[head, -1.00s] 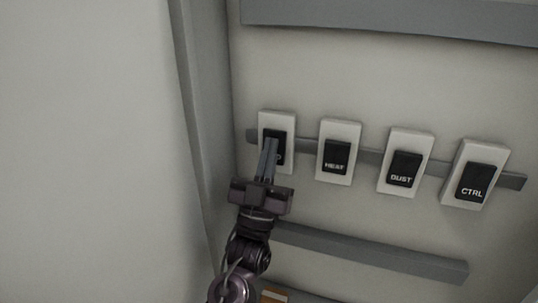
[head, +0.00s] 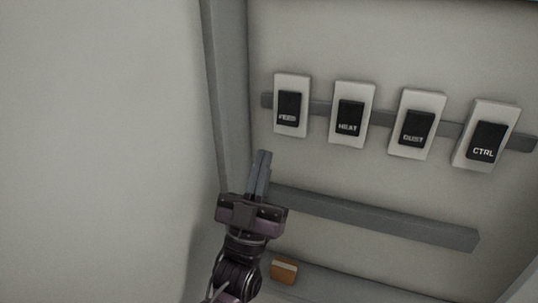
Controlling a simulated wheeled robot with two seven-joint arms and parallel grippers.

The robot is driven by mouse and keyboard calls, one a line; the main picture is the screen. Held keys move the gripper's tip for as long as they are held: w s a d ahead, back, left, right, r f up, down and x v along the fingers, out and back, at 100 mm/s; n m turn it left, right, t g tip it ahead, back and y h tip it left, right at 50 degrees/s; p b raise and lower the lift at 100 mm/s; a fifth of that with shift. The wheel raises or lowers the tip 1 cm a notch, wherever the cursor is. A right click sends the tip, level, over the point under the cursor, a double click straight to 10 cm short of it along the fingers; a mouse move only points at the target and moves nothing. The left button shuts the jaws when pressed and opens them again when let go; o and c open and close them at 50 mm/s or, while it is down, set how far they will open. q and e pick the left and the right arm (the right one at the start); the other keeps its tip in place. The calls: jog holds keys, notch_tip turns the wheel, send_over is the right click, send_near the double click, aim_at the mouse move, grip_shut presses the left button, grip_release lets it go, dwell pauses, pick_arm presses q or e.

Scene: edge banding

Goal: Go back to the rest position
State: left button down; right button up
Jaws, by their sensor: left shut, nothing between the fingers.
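My left gripper (head: 262,170) is shut and empty, pointing up in front of the panel. Its fingertips are below the FEED switch (head: 290,107) and apart from it in the picture. To the right of that switch, the HEAT switch (head: 351,117), the DUST switch (head: 415,126) and the CTRL switch (head: 486,141) sit in a row. Each is a black rocker on a white plate. My right gripper is not in view.
A grey rail (head: 380,121) runs behind the switches. A lower grey rail (head: 390,219) crosses the panel right of my gripper. An orange and white block (head: 284,271) is at the bottom. A plain pale surface (head: 95,150) fills the left.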

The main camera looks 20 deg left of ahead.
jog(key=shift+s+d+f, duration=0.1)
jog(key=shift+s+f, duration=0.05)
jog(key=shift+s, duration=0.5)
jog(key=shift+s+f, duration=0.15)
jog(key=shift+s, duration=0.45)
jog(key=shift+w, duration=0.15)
